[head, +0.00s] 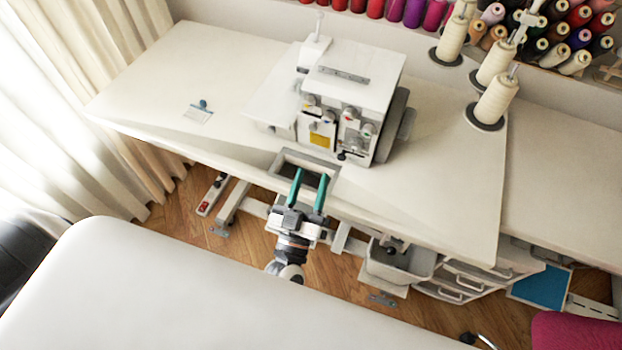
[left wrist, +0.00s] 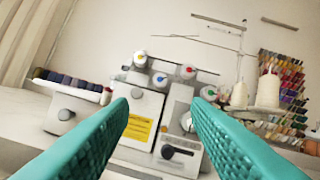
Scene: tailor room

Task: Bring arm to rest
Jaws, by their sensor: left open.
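My left gripper (head: 309,188) is open, with two teal fingers pointing toward the sewing machine. It is in the middle of the head view, at the front edge of the white sewing table (head: 450,205), in front of the machine. In the left wrist view the two fingers (left wrist: 162,125) are spread apart with nothing between them. The white sewing machine (head: 350,85) stands on the table beyond the fingertips; its dials and yellow label also show in the left wrist view (left wrist: 138,128). My right gripper is in neither view.
A pale padded surface (head: 200,290) fills the front. Cream thread cones (head: 495,100) stand at the table's right. A small clear item with a blue part (head: 199,112) lies on the left of the table. A grey bin (head: 400,265) and drawers (head: 465,278) are below.

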